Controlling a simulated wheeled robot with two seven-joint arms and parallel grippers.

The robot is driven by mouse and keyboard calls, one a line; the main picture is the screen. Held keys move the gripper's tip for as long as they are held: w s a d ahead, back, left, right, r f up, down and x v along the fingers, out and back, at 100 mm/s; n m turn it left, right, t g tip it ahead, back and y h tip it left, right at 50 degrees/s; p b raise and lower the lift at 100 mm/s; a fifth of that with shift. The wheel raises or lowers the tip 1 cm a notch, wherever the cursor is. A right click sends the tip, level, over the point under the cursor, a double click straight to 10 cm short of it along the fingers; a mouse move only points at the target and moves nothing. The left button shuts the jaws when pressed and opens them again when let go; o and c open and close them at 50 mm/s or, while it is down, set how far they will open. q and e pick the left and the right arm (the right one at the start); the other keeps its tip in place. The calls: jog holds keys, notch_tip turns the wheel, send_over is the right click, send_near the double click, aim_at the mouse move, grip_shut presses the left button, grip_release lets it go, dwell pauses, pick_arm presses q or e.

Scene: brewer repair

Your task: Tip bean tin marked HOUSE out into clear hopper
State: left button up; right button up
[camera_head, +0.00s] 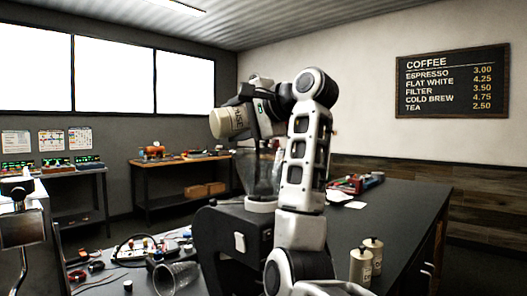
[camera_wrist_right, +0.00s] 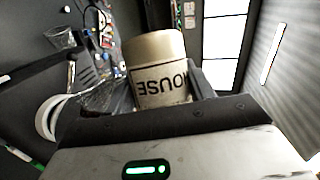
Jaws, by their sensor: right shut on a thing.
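The bean tin (camera_head: 228,122) is cream with a dark-lettered label. It lies tilted almost on its side, one end pointing left, high above the counter. My right gripper (camera_head: 255,115) is shut on it. In the right wrist view the tin (camera_wrist_right: 155,52) shows the label HOUSE upside down between the fingers (camera_wrist_right: 165,98). The clear hopper (camera_head: 262,178) stands on the black grinder (camera_head: 235,235), below the tin and slightly right of its free end; my arm hides part of it. The hopper (camera_wrist_right: 100,97) also shows beside the tin in the wrist view. My left gripper is not visible.
Two cream tins (camera_head: 361,266) stand on the dark counter (camera_head: 415,205) at right. A clear tumbler (camera_head: 177,277) lies by cables and a power strip at lower left. A metal appliance (camera_head: 20,228) stands at the left edge. Red tools (camera_head: 355,183) lie behind my arm.

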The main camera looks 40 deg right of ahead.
jog(key=shift+a+r, duration=0.1)
jog(key=shift+r+m, duration=0.15)
jog(key=shift+m, duration=0.15)
jog(key=shift+d+y, duration=0.25)
jog(key=shift+y, duration=0.05)
jog(key=shift+r, duration=0.1)
jog(key=shift+m+t, duration=0.4)
jog(key=shift+m, duration=0.1)
jog(key=shift+d+f, duration=0.15)
jog(key=shift+f, duration=0.1)
jog(key=shift+f+m+b, duration=0.1)
jog(key=shift+m+b, duration=0.2)
jog(key=shift+b, duration=0.1)
jog(key=shift+s+d+f, duration=0.1)
